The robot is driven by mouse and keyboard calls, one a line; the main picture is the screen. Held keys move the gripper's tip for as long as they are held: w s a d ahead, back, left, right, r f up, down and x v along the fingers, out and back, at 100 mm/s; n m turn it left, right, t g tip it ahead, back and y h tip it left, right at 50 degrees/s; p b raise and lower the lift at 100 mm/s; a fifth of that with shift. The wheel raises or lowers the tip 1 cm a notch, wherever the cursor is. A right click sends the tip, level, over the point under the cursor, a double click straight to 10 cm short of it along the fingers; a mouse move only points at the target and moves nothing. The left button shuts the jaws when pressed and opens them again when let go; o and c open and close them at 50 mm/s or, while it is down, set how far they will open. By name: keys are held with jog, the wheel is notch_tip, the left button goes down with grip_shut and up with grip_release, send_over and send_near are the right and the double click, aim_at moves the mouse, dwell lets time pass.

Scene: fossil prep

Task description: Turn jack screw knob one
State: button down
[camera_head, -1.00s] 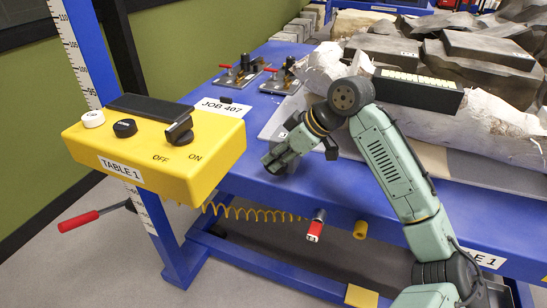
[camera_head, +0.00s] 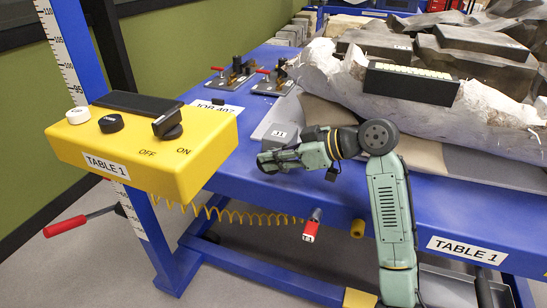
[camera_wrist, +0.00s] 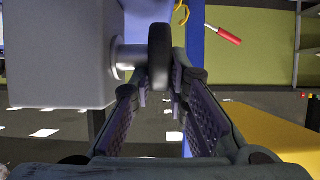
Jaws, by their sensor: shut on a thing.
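The jack screw knob (camera_wrist: 160,52) is a dark disc seen edge-on in the wrist view. A short shaft joins it to a grey block (camera_wrist: 62,55) on its left. My gripper (camera_wrist: 159,88) has its two purple-padded fingers on either side of the knob and is shut on its near part. In the head view my gripper (camera_head: 266,162) points left over the blue table (camera_head: 232,165), in front of a grey block labelled J1 (camera_head: 281,133). The knob is hidden there, and its turn angle cannot be told.
A yellow control box (camera_head: 140,150) with knobs and an OFF/ON switch stands at left. A white-jacketed fossil block (camera_head: 400,105) lies behind my arm. Red-handled clamps (camera_head: 225,82) stand at the back left. A red-ended fitting (camera_head: 312,225) hangs below the table edge.

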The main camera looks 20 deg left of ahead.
jog(key=c, duration=1.8)
grip_release()
jog(key=shift+c, duration=0.2)
jog(key=v, duration=1.2)
